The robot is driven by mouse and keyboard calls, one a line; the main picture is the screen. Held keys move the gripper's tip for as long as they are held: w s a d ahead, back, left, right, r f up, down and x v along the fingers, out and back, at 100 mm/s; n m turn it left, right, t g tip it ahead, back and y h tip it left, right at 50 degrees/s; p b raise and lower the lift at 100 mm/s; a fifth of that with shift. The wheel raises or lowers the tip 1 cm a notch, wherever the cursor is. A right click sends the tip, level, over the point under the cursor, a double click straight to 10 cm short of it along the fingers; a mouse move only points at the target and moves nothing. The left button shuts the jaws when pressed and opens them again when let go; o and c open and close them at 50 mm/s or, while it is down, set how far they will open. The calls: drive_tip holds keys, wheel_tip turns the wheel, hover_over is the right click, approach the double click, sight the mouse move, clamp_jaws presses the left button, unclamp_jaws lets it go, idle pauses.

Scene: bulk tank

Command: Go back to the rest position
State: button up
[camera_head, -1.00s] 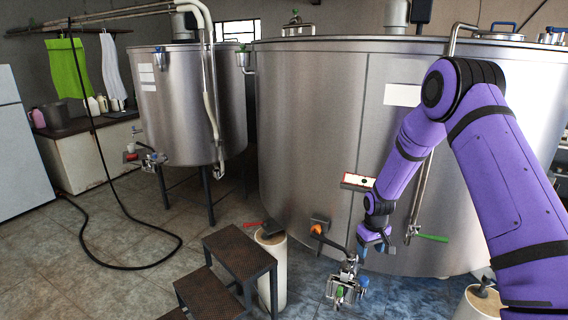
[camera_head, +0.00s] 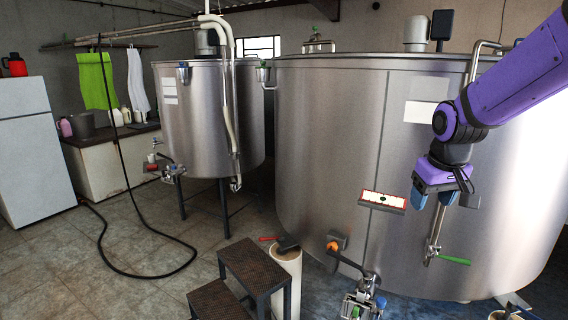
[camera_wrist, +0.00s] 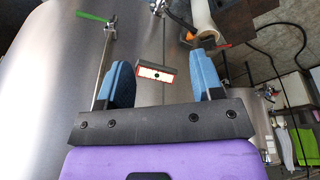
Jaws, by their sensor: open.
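My gripper (camera_head: 445,199) hangs in front of the large steel tank (camera_head: 330,130), to the right of the red-framed label plate (camera_head: 384,200). In the wrist view my gripper (camera_wrist: 164,78) shows two blue fingers set wide apart with nothing between them. The label plate (camera_wrist: 155,75) appears beyond the gap, on the tank wall. My purple arm comes in from the right edge of the head view, bent at a dark joint with the wrist pointing down.
A green-handled valve (camera_head: 452,261) stands below my gripper. An outlet valve with metal fittings (camera_head: 362,298) sits low on the tank. Dark steps (camera_head: 255,262) and a white cylinder (camera_head: 287,285) stand in front. A smaller tank (camera_head: 205,120) is at left. The tiled floor at left is mostly clear, with a black hose (camera_head: 150,275).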

drive_tip(key=s+r+t, duration=0.1)
drive_tip(key=s+r, duration=0.3)
drive_tip(key=s, duration=0.8)
drive_tip(key=s+a+r+m+t, duration=0.1)
drive_tip(key=s+r, duration=0.3)
drive_tip(key=s, duration=0.8)
